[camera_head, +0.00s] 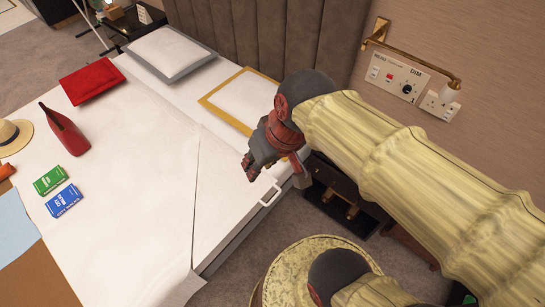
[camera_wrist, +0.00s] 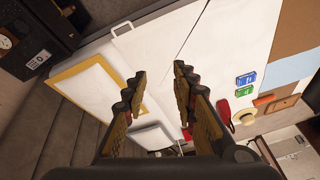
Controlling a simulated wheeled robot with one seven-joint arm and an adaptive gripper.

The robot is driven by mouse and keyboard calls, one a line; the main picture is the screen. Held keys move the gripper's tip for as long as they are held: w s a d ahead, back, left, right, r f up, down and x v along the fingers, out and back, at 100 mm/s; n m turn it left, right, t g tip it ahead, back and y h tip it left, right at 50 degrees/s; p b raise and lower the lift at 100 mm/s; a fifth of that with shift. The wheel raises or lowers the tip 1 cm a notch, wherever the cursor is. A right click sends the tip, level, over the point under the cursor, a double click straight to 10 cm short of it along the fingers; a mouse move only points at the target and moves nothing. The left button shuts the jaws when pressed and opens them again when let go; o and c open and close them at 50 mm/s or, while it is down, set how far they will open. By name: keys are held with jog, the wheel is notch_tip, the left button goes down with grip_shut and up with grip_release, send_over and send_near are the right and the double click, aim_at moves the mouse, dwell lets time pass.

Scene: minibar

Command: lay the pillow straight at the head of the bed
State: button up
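A white pillow with a yellow border (camera_head: 245,97) lies flat near the headboard, partly hidden behind my arm. It also shows in the wrist view (camera_wrist: 80,75), left of my fingers. A white pillow with a grey border (camera_head: 170,53) lies at the head end farther away, and shows in the wrist view (camera_wrist: 152,137) beyond the fingertips. The white bed (camera_head: 130,225) fills the left of the head view. My gripper (camera_head: 252,168) hangs above the bed's near side edge. In the wrist view its fingers (camera_wrist: 155,88) are apart with nothing between them.
A red cushion (camera_head: 92,80), a red bag (camera_head: 66,131), green (camera_head: 49,180) and blue (camera_head: 64,200) packets and a straw hat (camera_head: 14,135) lie on the bed. The padded headboard (camera_head: 280,40) stands behind.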

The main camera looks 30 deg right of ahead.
jog(key=shift+s+d+r+t+h, duration=0.3)
jog(key=shift+d+r+t+h, duration=0.1)
jog(key=shift+d+r, duration=0.2)
jog(key=shift+s+d+r+t+h, duration=0.3)
jog(key=shift+d+r+t, duration=0.1)
jog(key=shift+d+r, duration=0.15)
